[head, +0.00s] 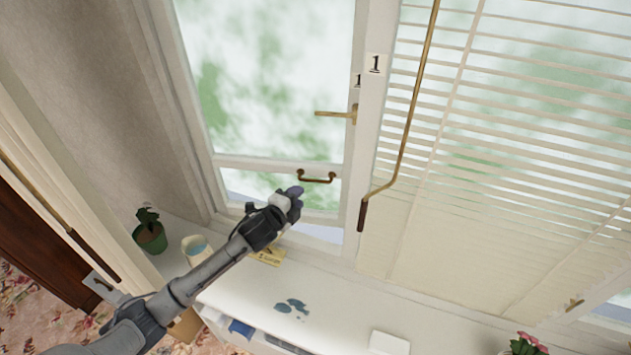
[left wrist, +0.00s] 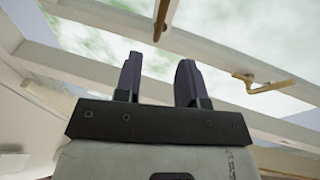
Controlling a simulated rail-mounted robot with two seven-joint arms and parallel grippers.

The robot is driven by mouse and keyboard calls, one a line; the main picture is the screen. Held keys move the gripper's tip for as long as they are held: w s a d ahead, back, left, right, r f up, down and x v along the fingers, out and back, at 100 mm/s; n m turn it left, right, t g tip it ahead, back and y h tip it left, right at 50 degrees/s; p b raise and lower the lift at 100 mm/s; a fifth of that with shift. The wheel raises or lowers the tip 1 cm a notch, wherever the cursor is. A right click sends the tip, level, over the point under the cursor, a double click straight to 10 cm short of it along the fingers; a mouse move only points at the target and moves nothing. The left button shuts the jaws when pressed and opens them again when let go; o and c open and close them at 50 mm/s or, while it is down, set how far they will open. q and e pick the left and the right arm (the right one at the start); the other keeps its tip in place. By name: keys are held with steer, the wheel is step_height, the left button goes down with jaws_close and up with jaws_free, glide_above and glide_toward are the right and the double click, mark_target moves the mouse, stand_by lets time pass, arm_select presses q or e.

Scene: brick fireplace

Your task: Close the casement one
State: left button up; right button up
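The casement marked 1 (head: 270,163) is a white framed window sash at the upper middle. A strip of outside shows below its lower rail, so it appears ajar; how far I cannot tell. It has a brass lever (head: 336,114) at its right edge and a brown pull handle (head: 316,177) low down. My left gripper (head: 294,196) is just below and left of the pull handle. In the left wrist view its two dark fingers (left wrist: 158,82) are apart with nothing between them. The pull handle (left wrist: 161,20) and lever (left wrist: 262,84) lie beyond. The right gripper is out of view.
A blind (head: 500,150) covers the window at right, with a cranked brass rod (head: 405,120) hanging before it. The white sill (head: 340,310) holds a potted plant (head: 149,235), a mug (head: 196,249), a yellow item (head: 268,256) and a white box (head: 389,343).

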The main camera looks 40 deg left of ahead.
mark_target(316, 180)
arm_select(q)
steer(key=x, duration=1)
steer(key=shift+w+f, duration=0.15)
steer(key=shift+w, duration=0.25)
steer(key=shift+a, duration=0.1)
jaws_close()
